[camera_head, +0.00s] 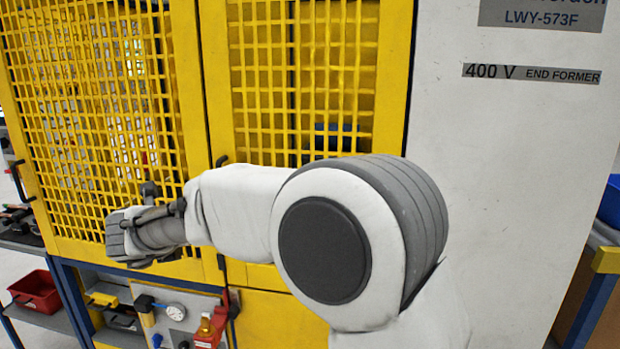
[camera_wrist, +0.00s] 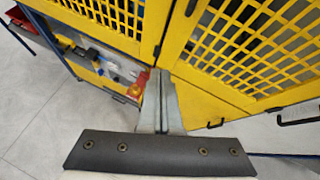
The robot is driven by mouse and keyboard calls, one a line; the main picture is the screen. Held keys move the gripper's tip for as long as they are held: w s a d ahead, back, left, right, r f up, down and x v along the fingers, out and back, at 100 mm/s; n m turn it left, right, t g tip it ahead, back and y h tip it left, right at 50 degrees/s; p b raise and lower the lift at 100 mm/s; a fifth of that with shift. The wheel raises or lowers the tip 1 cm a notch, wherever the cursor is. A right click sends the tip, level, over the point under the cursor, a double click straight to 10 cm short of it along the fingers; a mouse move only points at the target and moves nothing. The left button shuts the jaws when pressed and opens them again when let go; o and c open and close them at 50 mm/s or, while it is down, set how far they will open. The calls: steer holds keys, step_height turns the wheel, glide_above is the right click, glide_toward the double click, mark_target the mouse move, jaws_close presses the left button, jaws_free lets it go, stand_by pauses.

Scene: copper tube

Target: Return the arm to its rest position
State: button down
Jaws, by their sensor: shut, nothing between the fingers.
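My white arm reaches across the head view from the lower right to the left, in front of a yellow mesh machine door. My gripper (camera_head: 118,237) is at the arm's far left end, close in front of the door's lower part in the picture. In the wrist view my gripper's fingers (camera_wrist: 160,85) are together, with nothing seen between them. I cannot tell whether the gripper touches the door. My arm hides part of the yellow doors.
The yellow mesh doors (camera_head: 185,120) stand close in front, with a dark handle on the left door. A white cabinet (camera_head: 500,180) is at right. Below the doors is a panel with a gauge (camera_head: 175,312). A red bin (camera_head: 35,290) sits at lower left. Open floor (camera_wrist: 35,110) shows left.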

steer(key=s+d+r+n+t+y, duration=0.1)
steer(key=d+r+n+y, duration=0.2)
steer(key=d+r+n, duration=0.3)
steer(key=s+d+r+n+t+y, duration=0.15)
steer(key=d+r+n, duration=0.25)
steer(key=r+n, duration=0.45)
steer(key=s+d+f+n+g+h, duration=0.1)
steer(key=s+d+f+n+g, duration=0.1)
steer(key=s+d+f+n, duration=0.3)
steer(key=s+d+f+n+g+h, duration=0.2)
steer(key=s+d+f+n, duration=0.3)
steer(key=s+d, duration=0.7)
steer(key=s+d+f+n+g+h, duration=0.2)
steer(key=s+d+f+n+g, duration=0.2)
steer(key=s+d+n, duration=0.4)
steer(key=s+d+f, duration=0.1)
steer(key=d, duration=0.3)
steer(key=shift+s+d+f+n, duration=0.25)
steer(key=shift+s+d+n, duration=0.05)
steer(key=shift+s+n, duration=0.05)
steer(key=shift+h, duration=0.25)
